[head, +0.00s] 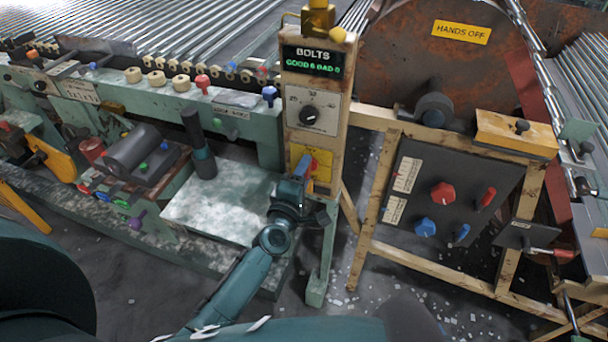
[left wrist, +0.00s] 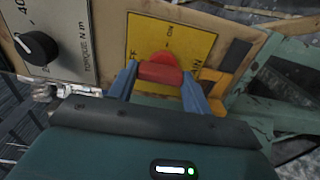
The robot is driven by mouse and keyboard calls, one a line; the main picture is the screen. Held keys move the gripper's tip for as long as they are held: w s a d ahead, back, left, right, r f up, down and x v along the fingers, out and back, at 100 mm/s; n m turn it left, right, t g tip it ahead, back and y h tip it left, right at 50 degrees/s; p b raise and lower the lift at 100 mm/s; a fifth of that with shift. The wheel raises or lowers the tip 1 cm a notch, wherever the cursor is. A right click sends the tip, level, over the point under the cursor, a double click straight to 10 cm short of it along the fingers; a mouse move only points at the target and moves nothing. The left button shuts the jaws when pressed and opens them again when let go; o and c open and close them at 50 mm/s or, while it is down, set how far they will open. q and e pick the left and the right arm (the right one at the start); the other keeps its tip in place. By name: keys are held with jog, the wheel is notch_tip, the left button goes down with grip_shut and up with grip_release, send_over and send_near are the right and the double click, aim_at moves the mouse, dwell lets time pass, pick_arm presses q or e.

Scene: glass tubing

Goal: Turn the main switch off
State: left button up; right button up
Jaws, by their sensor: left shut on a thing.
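The main switch is a red handle (left wrist: 160,72) on a yellow plate (left wrist: 200,45) with dark lettering, partly hidden. In the head view the yellow plate (head: 322,158) is low on the wooden post, under the dial. My left gripper (head: 303,168) reaches up to this plate. In the left wrist view the blue fingers of my left gripper (left wrist: 160,82) stand on both sides of the red handle and are shut on it. "ON" shows above the handle; the lettering to its sides is partly covered. My right gripper is not in view.
Above the switch are a black torque dial (head: 309,115) and a green-lit "BOLTS" display (head: 313,62). At right a dark panel (head: 455,200) carries red and blue knobs. A green bench (head: 220,205) stands at left. Debris lies on the floor between.

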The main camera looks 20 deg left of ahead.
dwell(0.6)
pick_arm(q)
jog(key=o, duration=1)
jog(key=s, duration=1.3)
jog(key=shift+s+a+b, duration=0.1)
jog(key=shift+a+b, duration=0.15)
jog(key=shift+b, duration=0.05)
